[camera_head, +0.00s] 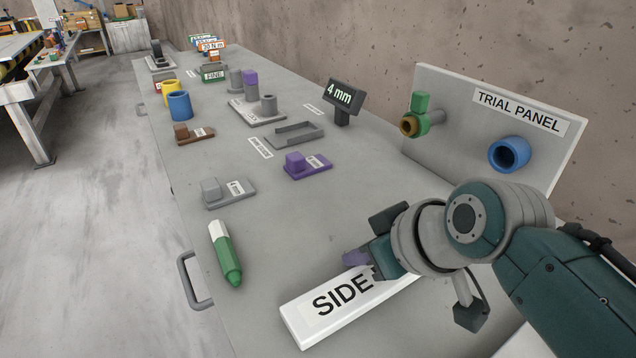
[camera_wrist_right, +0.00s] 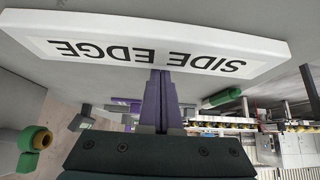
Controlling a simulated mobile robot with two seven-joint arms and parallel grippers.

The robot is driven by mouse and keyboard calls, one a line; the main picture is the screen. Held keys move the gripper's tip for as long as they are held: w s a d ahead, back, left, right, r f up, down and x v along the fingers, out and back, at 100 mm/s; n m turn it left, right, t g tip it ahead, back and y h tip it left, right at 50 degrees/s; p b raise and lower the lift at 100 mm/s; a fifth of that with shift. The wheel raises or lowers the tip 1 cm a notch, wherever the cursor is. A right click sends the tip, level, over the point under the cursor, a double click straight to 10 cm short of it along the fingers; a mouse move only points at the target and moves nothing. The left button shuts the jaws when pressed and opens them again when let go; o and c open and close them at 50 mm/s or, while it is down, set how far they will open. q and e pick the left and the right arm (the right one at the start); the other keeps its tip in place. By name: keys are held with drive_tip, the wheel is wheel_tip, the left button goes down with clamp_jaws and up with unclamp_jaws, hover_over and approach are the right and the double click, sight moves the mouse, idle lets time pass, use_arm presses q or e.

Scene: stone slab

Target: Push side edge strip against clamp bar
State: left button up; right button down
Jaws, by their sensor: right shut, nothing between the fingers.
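The side edge strip (camera_head: 303,329) is a long white bar with black "SIDE" lettering, lying on the grey slab at the front. My right arm hides its right part. In the right wrist view the strip (camera_wrist_right: 265,48) crosses the top and reads "SIDE EDGE" upside down. My right gripper (camera_head: 358,260) is shut and empty, its purple fingers at the strip's long edge. The fingertips (camera_wrist_right: 160,74) overlap the strip's edge in the wrist view; I cannot tell if they touch. I cannot pick out a clamp bar. My left gripper is not in view.
A green marker with a white end (camera_head: 225,254) lies left of the strip, near a grey handle (camera_head: 194,281). Grey (camera_head: 228,194) and purple (camera_head: 307,165) blocks sit farther back. The trial panel (camera_head: 540,150) stands at the right.

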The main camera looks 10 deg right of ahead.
sight(380, 287)
drive_tip(key=shift+s+d+r+p, duration=0.1)
drive_tip(key=shift+s+p, duration=0.1)
drive_tip(key=shift+p, duration=0.15)
drive_tip(key=s+p, duration=0.1)
drive_tip(key=s, duration=0.1)
drive_tip(key=s+d+p, duration=0.1)
drive_tip(key=p, duration=0.1)
drive_tip(key=s+d+p, duration=0.1)
drive_tip(key=s+p, duration=0.1)
drive_tip(key=shift+s+d+r, duration=0.1)
drive_tip(key=shift+s+r, duration=0.2)
drive_tip(key=s, duration=0.1)
drive_tip(key=s+d+p, duration=0.1)
drive_tip(key=s, duration=0.1)
drive_tip(key=s+d+p, duration=0.1)
drive_tip(key=shift+s+f, duration=0.3)
drive_tip(key=shift+s, duration=0.1)
drive_tip(key=shift+s+d+f, duration=0.1)
drive_tip(key=shift+s+f, duration=0.05)
drive_tip(key=shift+s, duration=0.2)
drive_tip(key=shift+w, duration=0.1)
